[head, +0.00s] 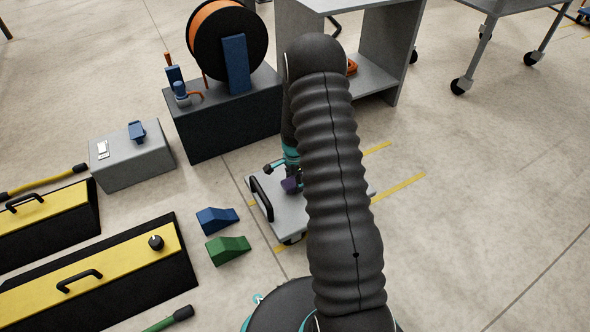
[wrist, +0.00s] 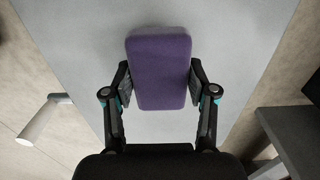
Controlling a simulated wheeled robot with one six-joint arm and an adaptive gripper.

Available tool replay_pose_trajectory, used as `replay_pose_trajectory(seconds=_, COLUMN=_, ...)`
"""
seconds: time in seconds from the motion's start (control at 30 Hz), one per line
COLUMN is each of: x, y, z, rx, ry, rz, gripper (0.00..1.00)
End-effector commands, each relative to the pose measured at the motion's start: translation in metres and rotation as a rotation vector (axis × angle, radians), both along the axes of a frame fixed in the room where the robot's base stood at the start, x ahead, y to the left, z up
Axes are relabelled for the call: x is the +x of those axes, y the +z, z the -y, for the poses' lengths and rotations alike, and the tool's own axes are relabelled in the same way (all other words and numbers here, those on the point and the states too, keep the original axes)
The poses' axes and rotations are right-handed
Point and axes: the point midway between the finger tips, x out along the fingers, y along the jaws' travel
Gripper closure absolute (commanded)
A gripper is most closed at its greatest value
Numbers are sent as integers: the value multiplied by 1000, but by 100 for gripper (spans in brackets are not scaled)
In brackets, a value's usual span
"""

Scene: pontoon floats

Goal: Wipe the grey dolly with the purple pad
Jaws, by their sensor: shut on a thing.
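The grey dolly (head: 286,213) stands low on the floor in the head view, with a black handle at its left end. My arm hides much of its middle and right. Its flat grey top (wrist: 75,35) fills most of the wrist view. The purple pad (wrist: 160,70) is between the two fingers of my gripper (wrist: 160,90), which are shut on its sides. In the head view only a bit of the purple pad (head: 291,184) shows beside my gripper (head: 296,178), over the dolly. I cannot tell whether the pad touches the top.
A dark box (head: 225,120) with an orange cable reel (head: 218,35) stands behind the dolly. A grey cabinet (head: 375,85) is at the back. Blue (head: 217,219) and green (head: 228,249) wedges lie left of the dolly.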

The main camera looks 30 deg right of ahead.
Motion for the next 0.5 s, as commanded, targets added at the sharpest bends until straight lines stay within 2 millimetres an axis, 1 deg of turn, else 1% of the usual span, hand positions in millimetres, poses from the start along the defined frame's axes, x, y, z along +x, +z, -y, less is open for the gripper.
replay_pose_trajectory(seconds=0.03, x=0, y=8, z=0, rx=0, ry=0, rz=1, gripper=75)
replay_pose_trajectory(seconds=0.5, x=1, y=50, z=-1, rx=0, ry=4, rz=1, gripper=75)
